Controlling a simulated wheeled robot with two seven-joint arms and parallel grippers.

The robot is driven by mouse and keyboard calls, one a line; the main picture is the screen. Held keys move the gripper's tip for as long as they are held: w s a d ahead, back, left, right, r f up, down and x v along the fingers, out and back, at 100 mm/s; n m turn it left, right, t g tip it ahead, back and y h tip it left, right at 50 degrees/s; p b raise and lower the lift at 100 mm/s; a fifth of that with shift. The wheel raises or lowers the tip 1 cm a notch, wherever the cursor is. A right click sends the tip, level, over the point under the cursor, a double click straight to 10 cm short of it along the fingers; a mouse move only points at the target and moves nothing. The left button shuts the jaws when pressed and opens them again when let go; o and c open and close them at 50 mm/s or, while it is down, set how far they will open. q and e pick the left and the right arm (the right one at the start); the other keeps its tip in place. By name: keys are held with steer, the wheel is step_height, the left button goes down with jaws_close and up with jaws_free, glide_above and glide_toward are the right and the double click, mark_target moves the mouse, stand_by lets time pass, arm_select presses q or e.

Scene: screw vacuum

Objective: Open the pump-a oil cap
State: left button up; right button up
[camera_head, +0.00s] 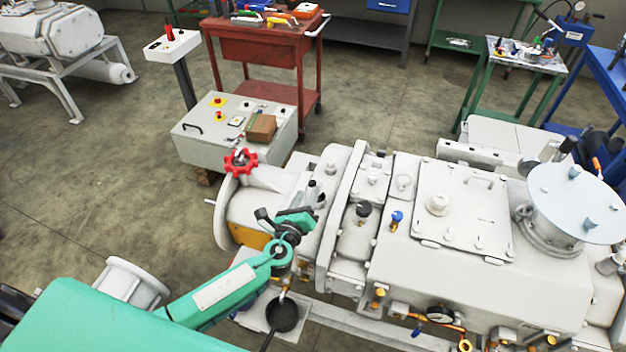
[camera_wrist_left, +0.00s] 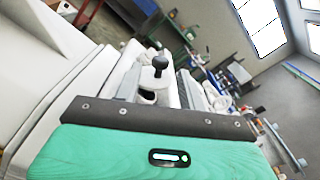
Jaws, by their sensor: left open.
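The white pump (camera_head: 430,270) fills the right half of the head view. A black-topped cap (camera_head: 363,209) stands upright on its near left part, and a blue-topped fitting (camera_head: 397,217) is to its right. I cannot tell for certain which is the pump-a oil cap. My left gripper (camera_head: 290,213) is open, over the pump's left end, to the left of the black cap and apart from it. In the left wrist view, a black cap (camera_wrist_left: 160,64) on a white neck shows beyond the gripper's dark edge. My right gripper is not in view.
A red hand wheel (camera_head: 241,162) and a grey control box (camera_head: 215,140) are behind the left gripper. A large white disc-topped cylinder (camera_head: 575,200) stands on the pump's right. A black round pan (camera_head: 283,314) lies low in front. Open floor (camera_head: 90,190) is at the left.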

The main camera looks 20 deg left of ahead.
mark_target(311, 186)
arm_select(q)
steer(key=shift+w+d+p, duration=0.1)
steer(key=shift+w+p, duration=0.25)
steer(key=shift+w, duration=2.4)
steer(key=shift+c, duration=0.2)
